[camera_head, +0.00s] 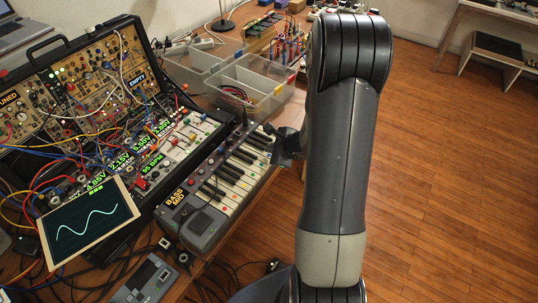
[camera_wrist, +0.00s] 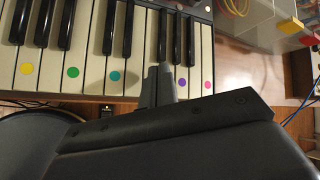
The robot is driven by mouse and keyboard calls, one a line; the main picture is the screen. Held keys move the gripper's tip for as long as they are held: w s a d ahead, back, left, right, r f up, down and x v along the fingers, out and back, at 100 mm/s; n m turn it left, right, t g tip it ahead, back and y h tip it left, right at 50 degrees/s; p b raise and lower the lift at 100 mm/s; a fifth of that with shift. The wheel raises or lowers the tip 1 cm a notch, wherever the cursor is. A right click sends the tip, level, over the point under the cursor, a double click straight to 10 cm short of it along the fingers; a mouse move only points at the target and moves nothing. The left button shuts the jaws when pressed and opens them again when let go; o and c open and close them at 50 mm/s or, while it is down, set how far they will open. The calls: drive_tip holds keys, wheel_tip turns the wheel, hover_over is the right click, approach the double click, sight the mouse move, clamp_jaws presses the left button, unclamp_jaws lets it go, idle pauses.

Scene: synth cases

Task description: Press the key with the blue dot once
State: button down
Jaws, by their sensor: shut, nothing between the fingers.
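A small keyboard (camera_head: 236,170) labelled BASS lies along the table's right edge, with coloured dots on its white keys. I see no clear blue dot. My gripper (camera_wrist: 158,72) is shut and empty, over the front part of the key between teal and purple, hiding any dot there. I cannot tell whether the tips touch that key. In the head view my gripper (camera_head: 280,146) is at the keyboard's far right end.
A modular synth case (camera_head: 73,85) with patch cables stands left of the keyboard. Clear divided bins (camera_head: 245,88) are beyond it. A tilted screen with a wave (camera_head: 90,222) and a small grey device (camera_head: 145,283) are nearer. Open wooden floor lies right.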

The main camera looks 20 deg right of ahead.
drive_tip(key=shift+f, duration=0.2)
drive_tip(key=shift+f+b, duration=0.25)
drive_tip(key=shift+b, duration=0.5)
drive_tip(key=shift+f+b, duration=0.65)
drive_tip(key=shift+b, duration=0.1)
idle(0.9)
drive_tip(key=shift+r, duration=0.15)
drive_tip(key=shift+r+p, duration=0.65)
drive_tip(key=shift+r, duration=0.25)
drive_tip(key=shift+r+p, duration=1.9)
drive_tip(key=shift+r, duration=0.65)
drive_tip(key=shift+f, duration=0.15)
